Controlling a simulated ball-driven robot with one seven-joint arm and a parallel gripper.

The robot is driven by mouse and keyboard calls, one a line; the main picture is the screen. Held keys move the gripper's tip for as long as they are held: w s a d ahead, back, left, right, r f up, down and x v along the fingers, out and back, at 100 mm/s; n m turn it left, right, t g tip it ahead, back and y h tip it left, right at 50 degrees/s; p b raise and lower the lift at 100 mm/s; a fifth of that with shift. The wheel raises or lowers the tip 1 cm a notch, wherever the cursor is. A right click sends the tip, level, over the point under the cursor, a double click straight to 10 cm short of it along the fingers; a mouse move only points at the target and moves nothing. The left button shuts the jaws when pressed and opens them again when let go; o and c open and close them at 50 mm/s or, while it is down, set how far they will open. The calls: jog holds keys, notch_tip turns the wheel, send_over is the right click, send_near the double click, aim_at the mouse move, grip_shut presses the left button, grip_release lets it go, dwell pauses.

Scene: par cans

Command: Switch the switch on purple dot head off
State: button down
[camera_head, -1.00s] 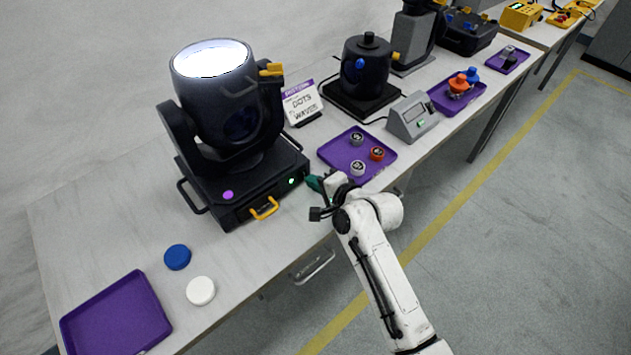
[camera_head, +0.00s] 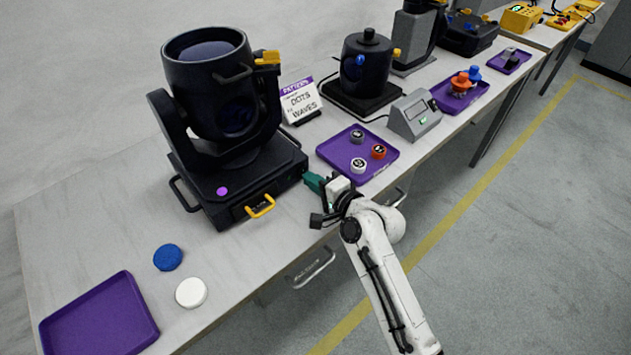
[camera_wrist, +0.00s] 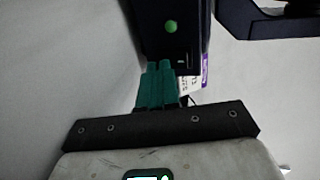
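The purple dot head (camera_head: 215,95) is a black moving-head lamp on a black base, with a purple dot (camera_head: 222,191) on the base. Its lens (camera_head: 205,50) is dark. The wrist view shows a round green spot (camera_wrist: 172,27) on a black face of the base, just beyond the fingertips. I cannot clearly make out a separate switch. My gripper (camera_head: 308,180) is at the right end of the base's front face, at or very near it; contact cannot be told. Its teal fingers are together and empty in the wrist view (camera_wrist: 159,64).
A yellow handle (camera_head: 261,206) sticks out of the base front, left of my gripper. A purple tray (camera_head: 330,158) with several small knobs lies to the right. A blue disc (camera_head: 168,257), a white disc (camera_head: 191,293) and an empty purple tray (camera_head: 100,320) lie at the left front.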

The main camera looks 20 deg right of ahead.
jog(key=shift+w+a, duration=0.15)
jog(key=shift+w, duration=0.05)
jog(key=shift+s, duration=0.45)
jog(key=v, duration=1)
jog(key=shift+s+d, duration=0.1)
jog(key=shift+d, duration=0.15)
jog(key=s+d+f+n+g+h, duration=0.1)
jog(key=s+f+n+g, duration=0.2)
jog(key=s, duration=0.6)
jog(key=s+d+f+n+g+h, duration=0.1)
jog(key=s+f+n+g+h, duration=0.1)
jog(key=s+n+g, duration=0.4)
jog(key=s+d+f+n+g+h, duration=0.2)
jog(key=s+f+n+g, duration=0.2)
jog(key=s, duration=0.9)
jog(key=shift+s+f+n+g+p, duration=0.25)
jog(key=shift+f+n+g+p, duration=0.05)
jog(key=shift+f+n, duration=0.2)
jog(key=c, duration=1.8)
grip_release()
jog(key=shift+d, duration=0.1)
jog(key=shift+c, duration=0.2)
